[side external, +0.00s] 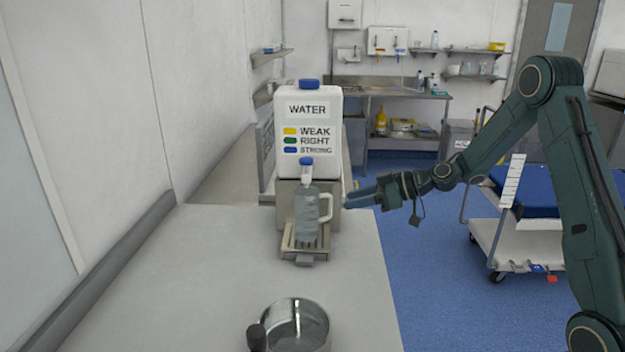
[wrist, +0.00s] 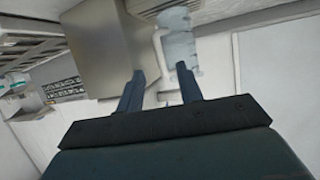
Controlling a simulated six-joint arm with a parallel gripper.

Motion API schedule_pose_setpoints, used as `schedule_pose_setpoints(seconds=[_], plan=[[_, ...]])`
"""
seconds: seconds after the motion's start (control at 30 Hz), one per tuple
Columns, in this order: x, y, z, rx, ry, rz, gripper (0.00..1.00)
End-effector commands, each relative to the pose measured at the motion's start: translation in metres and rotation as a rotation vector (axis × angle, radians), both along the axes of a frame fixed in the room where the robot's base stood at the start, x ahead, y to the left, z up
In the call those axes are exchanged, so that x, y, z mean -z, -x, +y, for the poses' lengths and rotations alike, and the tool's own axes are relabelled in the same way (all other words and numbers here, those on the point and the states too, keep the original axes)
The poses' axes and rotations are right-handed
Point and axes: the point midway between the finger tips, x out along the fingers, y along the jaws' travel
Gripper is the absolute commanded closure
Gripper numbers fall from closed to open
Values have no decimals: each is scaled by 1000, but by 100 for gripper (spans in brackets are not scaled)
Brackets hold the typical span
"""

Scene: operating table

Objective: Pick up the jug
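The clear jug (side external: 307,218) stands upright on a small stand under the spout of the white water container (side external: 308,108). Its pale handle (side external: 329,207) points right, toward my gripper (side external: 350,198). My gripper comes in from the right at about handle height, with its tips just right of the handle. In the wrist view, the two fingers of my gripper (wrist: 160,78) are apart and nothing is held between them. The jug (wrist: 180,45) shows just beyond the tips, with its handle (wrist: 158,48) in line with the gap.
The stand (side external: 303,245) sits under the jug on the grey counter (side external: 190,285). A metal pan (side external: 298,325) is at the counter's near edge. The counter left of the stand is clear. A white trolley (side external: 520,240) stands on the blue floor at right.

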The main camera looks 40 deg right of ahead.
Motion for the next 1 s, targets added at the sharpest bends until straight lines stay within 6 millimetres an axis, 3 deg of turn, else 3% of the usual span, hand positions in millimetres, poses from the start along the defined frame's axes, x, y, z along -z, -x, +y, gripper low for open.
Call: schedule_pose_setpoints(seconds=[0.37,0.8,1.0], plan=[[3,-6,5,-1,0,0,64],[21,-39,28,-1,0,0,64],[23,-43,30,1,0,0,64]])
